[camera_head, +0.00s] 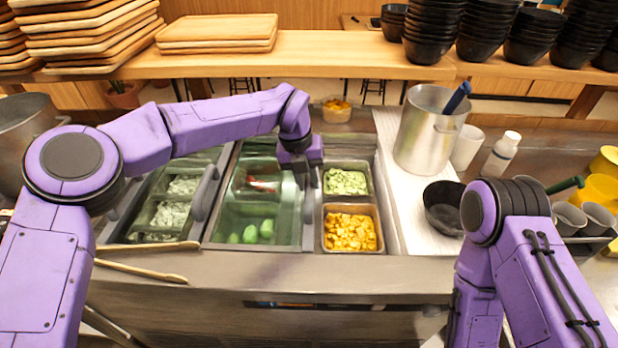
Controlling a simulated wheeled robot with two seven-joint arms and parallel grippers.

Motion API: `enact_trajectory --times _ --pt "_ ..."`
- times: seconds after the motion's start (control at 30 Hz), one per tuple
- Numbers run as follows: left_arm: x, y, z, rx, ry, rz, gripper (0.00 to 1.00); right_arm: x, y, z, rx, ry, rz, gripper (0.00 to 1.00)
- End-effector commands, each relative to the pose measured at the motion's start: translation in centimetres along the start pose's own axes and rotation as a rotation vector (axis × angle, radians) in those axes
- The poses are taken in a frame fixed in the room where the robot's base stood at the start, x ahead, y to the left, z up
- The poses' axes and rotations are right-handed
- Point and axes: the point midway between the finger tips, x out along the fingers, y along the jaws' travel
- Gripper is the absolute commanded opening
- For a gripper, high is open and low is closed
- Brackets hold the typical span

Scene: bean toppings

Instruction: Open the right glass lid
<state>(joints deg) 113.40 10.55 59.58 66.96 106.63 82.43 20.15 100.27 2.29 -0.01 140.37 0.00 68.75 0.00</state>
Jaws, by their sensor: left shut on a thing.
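The right glass lid (232,222) is a clear pane in a metal frame. It lies over the middle bins, where red and green food shows through. My left gripper (301,176) reaches down from above at the lid's right side and is shut on its grey upright handle (308,200); the fingertips are partly hidden. The left glass lid, with its own grey handle (205,193), lies over the bins to the left. My right arm is folded at the lower right, and its gripper is out of the picture.
Uncovered bins of chopped green topping (345,181) and yellow topping (350,232) sit just right of the lid. A steel pot (428,130) and a black bowl (443,205) stand further right. Wooden tongs (150,247) lie at the front left.

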Motion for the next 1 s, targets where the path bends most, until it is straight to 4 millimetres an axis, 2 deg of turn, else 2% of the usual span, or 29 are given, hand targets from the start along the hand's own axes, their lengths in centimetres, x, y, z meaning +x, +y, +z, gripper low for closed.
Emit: enact_trajectory --times 0.1,0.13,0.17,0.2,0.47,0.57,0.9,1.0 --pt "-0.2 0.1 0.2 -0.001 -0.008 0.0 0.0 0.0 0.0 0.0 0.0 0.0 0.0 0.29" --pt "-0.2 0.1 0.2 -0.001 -0.008 0.0 0.35 0.0 0.0 0.0 0.0 0.0 0.0 0.29" --pt "-0.2 0.1 0.2 -0.002 -0.008 0.0 0.45 0.0 0.0 0.0 0.0 0.0 0.0 0.29" --pt "-0.2 0.1 0.2 -0.002 -0.007 0.0 0.5 0.0 0.0 0.0 0.0 0.0 0.0 0.29" --pt "-0.1 0.1 0.1 -0.001 -0.004 0.0 0.5 0.0 0.0 0.0 0.0 0.0 0.0 0.29" --pt "-0.9 0.1 0.1 -0.001 -0.006 -0.001 0.5 0.3 0.0 0.1 0.0 0.0 0.0 0.29" --pt "-8.5 0.1 0.1 -0.002 -0.007 -0.002 0.5 1.8 -0.2 0.7 0.0 0.0 0.0 0.29" --pt "-9.9 0.1 0.1 -0.002 -0.007 -0.001 0.5 1.8 -0.2 0.8 0.0 0.0 0.0 0.29"
